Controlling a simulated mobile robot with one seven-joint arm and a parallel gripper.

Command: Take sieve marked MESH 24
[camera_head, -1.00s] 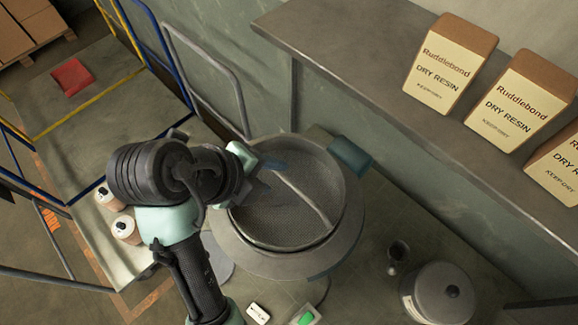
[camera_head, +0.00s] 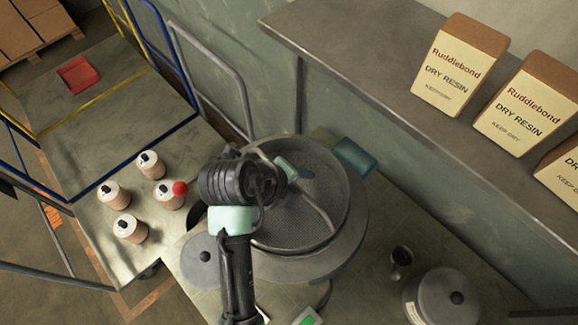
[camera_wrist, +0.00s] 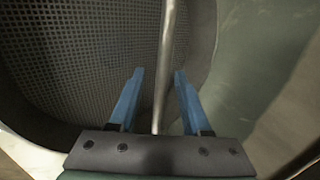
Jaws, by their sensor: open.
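A round grey sieve (camera_head: 284,212) with a fine mesh floor and a bar across it sits on a round machine (camera_head: 349,236) in the head view. In the wrist view its mesh (camera_wrist: 85,55) fills the left side, and the bar (camera_wrist: 166,60) runs down between my fingers. My gripper (camera_wrist: 158,95) is open, with two blue fingers on either side of the bar. In the head view my wrist hides the sieve's left part and most of my gripper (camera_head: 303,173). No mesh marking is readable.
A shelf (camera_head: 400,60) with resin bags (camera_head: 460,65) runs along the wall. A lidded pot (camera_head: 440,298) and a small dark cup (camera_head: 400,258) stand at the lower right.

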